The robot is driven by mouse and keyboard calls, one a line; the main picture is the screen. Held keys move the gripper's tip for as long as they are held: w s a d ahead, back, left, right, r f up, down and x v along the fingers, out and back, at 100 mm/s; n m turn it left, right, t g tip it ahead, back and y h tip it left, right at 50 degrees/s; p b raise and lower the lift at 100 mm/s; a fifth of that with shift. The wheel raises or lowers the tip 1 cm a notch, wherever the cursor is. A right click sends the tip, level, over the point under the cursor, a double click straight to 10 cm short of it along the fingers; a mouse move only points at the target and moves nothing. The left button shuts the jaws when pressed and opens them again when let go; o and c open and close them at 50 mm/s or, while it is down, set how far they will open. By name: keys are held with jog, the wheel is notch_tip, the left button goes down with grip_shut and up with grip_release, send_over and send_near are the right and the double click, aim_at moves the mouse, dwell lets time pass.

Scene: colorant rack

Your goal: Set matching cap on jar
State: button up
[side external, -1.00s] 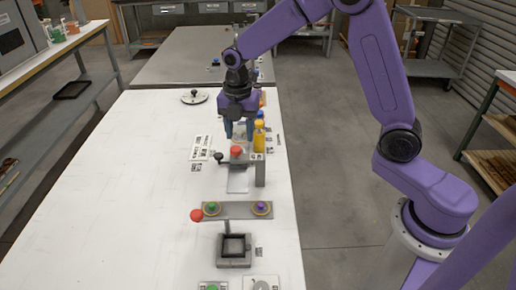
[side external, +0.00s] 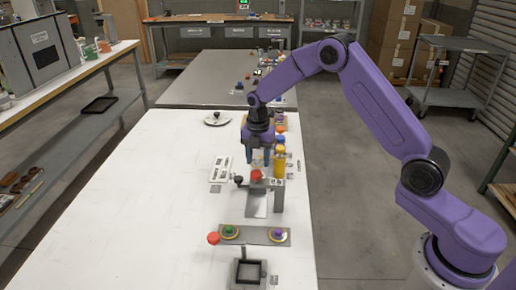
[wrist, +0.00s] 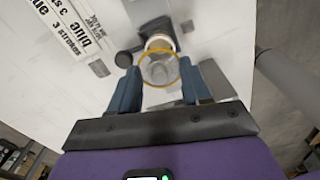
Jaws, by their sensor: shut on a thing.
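My gripper (side external: 259,160) points down over the white table. In the wrist view its two blue fingers (wrist: 157,90) are shut on a clear jar (wrist: 160,70) with a yellow ring. The jar is mostly hidden in the side view. A green-knobbed cap (side external: 230,231) and a purple-knobbed cap (side external: 278,234), each with a yellowish rim, sit on a grey plate (side external: 254,235) nearer the camera. My gripper is well beyond that plate.
A stand with a red knob (side external: 256,175) and a black-knobbed lever (side external: 238,180) is just in front of my gripper. A yellow bottle (side external: 279,165) stands close at its right. A dark square fixture (side external: 249,272) is at the near end. The table's left is clear.

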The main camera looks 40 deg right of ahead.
jog(key=shift+f, duration=1.95)
jog(key=shift+f, duration=0.5)
dwell(1.0)
jog(key=o, duration=1.5)
jog(key=shift+r, duration=0.15)
jog(key=shift+r, duration=2.4)
